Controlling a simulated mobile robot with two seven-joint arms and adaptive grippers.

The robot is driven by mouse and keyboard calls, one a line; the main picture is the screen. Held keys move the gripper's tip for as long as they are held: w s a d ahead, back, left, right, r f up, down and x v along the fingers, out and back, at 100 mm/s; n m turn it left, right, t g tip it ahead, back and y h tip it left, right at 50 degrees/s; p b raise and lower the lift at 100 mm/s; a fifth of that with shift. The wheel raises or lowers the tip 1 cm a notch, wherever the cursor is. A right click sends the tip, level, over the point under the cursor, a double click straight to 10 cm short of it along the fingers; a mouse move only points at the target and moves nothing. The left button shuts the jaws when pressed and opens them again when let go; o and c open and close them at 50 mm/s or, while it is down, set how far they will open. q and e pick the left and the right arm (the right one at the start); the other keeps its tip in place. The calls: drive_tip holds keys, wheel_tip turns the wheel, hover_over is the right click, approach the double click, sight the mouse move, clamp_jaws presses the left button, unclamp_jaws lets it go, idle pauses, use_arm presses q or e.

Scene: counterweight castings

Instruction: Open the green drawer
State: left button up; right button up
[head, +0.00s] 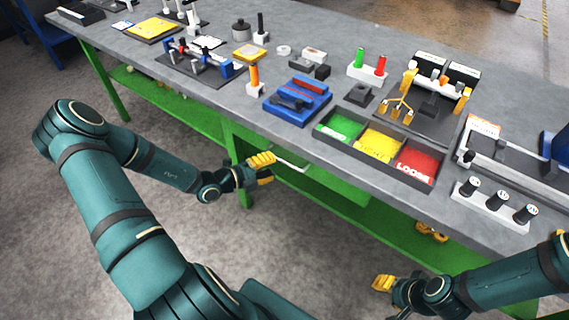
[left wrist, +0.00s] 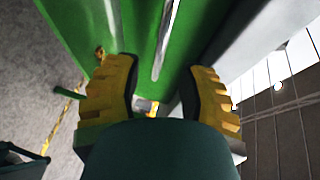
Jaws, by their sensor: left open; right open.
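The green drawer (head: 335,186) is under the front edge of the grey workbench, left of the bench's middle. Its silver bar handle (head: 292,164) runs out to the right from my left gripper (head: 267,168). My left gripper is open, with yellow fingertips at the left end of the handle. In the left wrist view the drawer's green face (left wrist: 120,28) fills the upper middle. The handle (left wrist: 166,38) points in toward the gap between the two open fingers (left wrist: 162,95); contact is not clear. My right gripper (head: 388,288) is open, low at the lower right, away from the drawer.
The bench top (head: 215,100) carries several items above the drawer: a three-part tray (head: 330,143) of green, yellow and red bins, a blue-and-red fixture (head: 298,100), and a white block with black knobs (head: 495,203). A green lower shelf (head: 180,108) runs beneath. The floor before the bench is clear.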

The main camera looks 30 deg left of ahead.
sight(284, 161)
use_arm(q)
drive_tip(key=shift+b+x, duration=0.45)
drive_tip(key=shift+x, duration=2.2)
drive_tip(key=shift+c, duration=0.4)
clamp_jaws()
